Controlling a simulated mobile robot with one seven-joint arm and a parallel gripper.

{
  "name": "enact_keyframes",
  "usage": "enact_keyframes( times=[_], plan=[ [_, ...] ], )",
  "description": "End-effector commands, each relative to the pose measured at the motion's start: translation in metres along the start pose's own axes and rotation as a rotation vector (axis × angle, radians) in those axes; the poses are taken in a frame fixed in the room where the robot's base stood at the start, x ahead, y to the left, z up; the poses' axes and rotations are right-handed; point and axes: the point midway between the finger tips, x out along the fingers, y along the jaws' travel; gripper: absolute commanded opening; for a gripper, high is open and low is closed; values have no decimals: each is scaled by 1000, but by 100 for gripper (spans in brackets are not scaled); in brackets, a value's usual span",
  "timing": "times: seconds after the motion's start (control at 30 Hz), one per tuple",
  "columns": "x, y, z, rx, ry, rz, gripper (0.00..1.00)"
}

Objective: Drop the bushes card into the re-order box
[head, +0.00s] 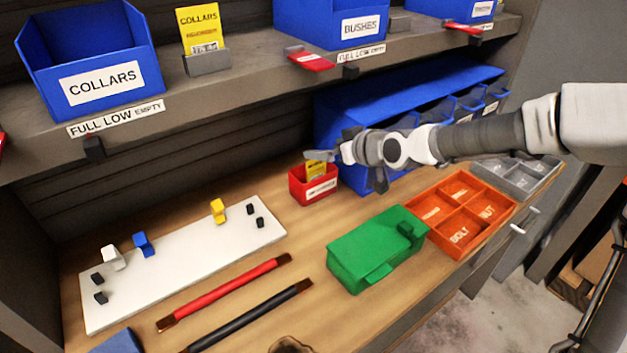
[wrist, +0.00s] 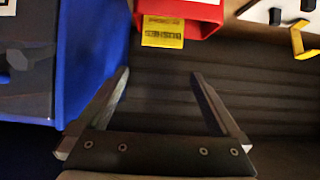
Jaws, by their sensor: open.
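A small red box (head: 313,187) with a white label stands on the bench by the blue drawer unit. A yellow card (head: 316,169) stands in it, its top poking above the rim; its print is too small to read. In the wrist view the red box (wrist: 195,12) and the yellow card (wrist: 163,32) show at the top. My gripper (head: 325,155) is open and empty just above the card in the head view. Its two fingers (wrist: 161,82) are apart in the wrist view, with nothing between them. The blue BUSHES bin (head: 335,15) is on the shelf.
A blue drawer unit (head: 400,95) stands right behind my gripper. A green box (head: 375,250) and an orange tray (head: 462,213) sit on the bench in front. A white board (head: 185,258) with pegs lies left. The COLLARS bin (head: 95,70) and collars card (head: 202,32) are on the shelf.

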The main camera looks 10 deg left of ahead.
Motion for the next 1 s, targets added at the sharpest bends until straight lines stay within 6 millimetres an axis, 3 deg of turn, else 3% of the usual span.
enact_keyframes(
  times=[0.6, 1.0],
  plan=[
    [-87, 1, -1, 3, -2, 2, 100],
    [-120, 0, 0, 1, 0, 0, 100]
  ],
)
